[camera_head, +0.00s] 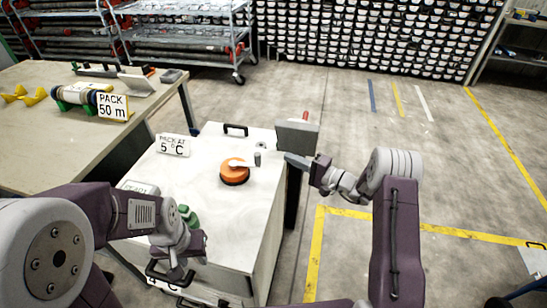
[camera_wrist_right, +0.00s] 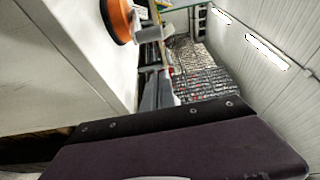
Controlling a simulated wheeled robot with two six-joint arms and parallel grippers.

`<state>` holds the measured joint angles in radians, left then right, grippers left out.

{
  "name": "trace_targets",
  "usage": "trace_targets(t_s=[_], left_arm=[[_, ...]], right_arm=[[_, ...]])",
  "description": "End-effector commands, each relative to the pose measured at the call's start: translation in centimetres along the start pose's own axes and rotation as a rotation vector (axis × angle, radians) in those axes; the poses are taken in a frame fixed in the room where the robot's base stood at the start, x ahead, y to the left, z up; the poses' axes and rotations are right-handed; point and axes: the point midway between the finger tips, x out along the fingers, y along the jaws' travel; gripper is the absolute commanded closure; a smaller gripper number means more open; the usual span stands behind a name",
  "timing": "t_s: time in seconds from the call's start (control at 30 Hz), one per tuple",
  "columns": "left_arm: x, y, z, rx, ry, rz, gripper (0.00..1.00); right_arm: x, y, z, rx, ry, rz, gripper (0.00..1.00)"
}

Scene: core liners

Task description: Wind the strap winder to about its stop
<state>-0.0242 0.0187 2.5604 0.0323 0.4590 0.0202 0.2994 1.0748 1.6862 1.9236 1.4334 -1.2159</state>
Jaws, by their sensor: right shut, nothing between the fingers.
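An orange round winder (camera_head: 235,174) with a dark base sits on top of the white cabinet (camera_head: 200,195). A pale arm runs from it to a small upright grey knob (camera_head: 257,158) on its right. The orange disc (camera_wrist_right: 118,20) and the grey knob (camera_wrist_right: 181,31) also show at the top of the right wrist view. My right gripper (camera_head: 291,158) is shut and empty at the cabinet's right edge, to the right of the knob and apart from it. My left gripper (camera_head: 178,270) is low at the cabinet's front; its fingertips are not clear.
A grey box (camera_head: 297,135) with a red part stands at the cabinet's far right corner. A green object (camera_head: 187,215) is beside my left wrist. Open floor lies to the right.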

Motion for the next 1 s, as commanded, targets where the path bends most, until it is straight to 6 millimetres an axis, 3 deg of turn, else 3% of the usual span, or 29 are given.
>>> trace_targets(t_s=[0.47,0.7,1.0], left_arm=[[0.3,0.0,0.0,0.000,0.000,0.000,0.64],[-0.4,0.0,-0.1,0.000,0.000,0.000,0.64],[-0.4,0.0,-0.1,0.000,0.000,0.000,0.64]], right_arm=[[9.5,0.1,0.1,-0.001,-0.003,-0.001,1.00],[8.5,-0.1,3.1,0.003,0.000,0.000,1.00],[8.2,0.0,3.8,0.001,0.001,0.000,1.00]])
